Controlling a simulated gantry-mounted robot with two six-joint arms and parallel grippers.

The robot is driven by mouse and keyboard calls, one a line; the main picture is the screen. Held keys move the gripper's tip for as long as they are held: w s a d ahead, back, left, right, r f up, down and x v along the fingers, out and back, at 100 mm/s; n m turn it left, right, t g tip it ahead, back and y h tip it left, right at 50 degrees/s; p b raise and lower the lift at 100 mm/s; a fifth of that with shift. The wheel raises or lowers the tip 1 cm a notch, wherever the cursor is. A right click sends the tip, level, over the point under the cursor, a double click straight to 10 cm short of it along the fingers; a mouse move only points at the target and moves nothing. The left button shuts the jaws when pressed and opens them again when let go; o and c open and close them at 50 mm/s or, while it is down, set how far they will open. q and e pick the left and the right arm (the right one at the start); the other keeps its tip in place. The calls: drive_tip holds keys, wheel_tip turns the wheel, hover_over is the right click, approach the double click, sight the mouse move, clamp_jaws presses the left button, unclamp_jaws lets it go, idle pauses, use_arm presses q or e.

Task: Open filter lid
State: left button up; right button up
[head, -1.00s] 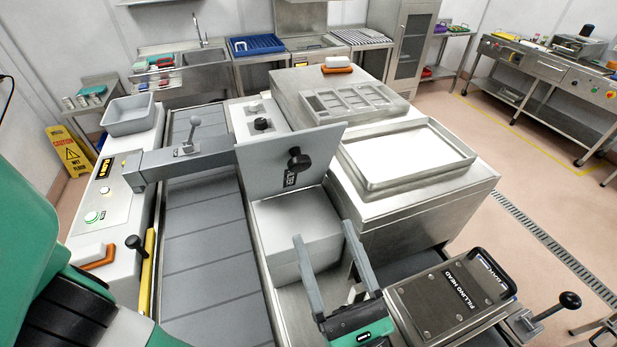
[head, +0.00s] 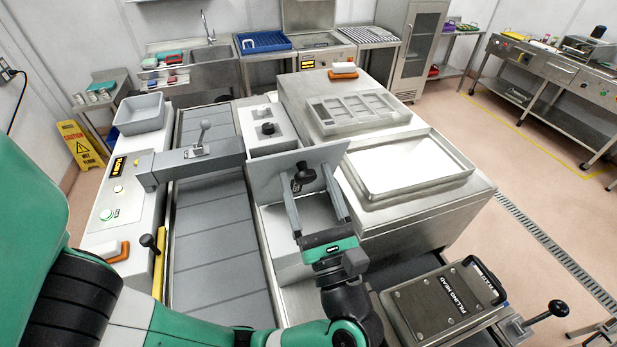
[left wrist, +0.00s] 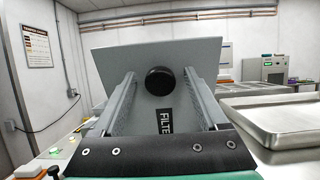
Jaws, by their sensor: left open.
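The filter lid (head: 266,178) is a grey flat plate, raised and tilted up above a pale box-shaped filter housing (head: 287,248). A black knob (head: 303,176) sticks out of its front face. My left gripper (head: 307,171) is open, with its two grey fingers reaching up to either side of the knob; I cannot tell if they touch it. In the left wrist view, the knob (left wrist: 160,81) sits between the fingers, against the lid (left wrist: 140,58), and part of the FILTER label shows below. My right gripper is not in view.
A conveyor (head: 212,235) with a crossbar and lever (head: 200,138) runs to the left. To the right stand a steel tray (head: 410,165) and the filling head (head: 445,300) with its black-knobbed lever. A compartmented mould (head: 358,110) lies behind.

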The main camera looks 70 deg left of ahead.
use_arm(q)
clamp_jaws()
idle(0.3)
idle(1.1)
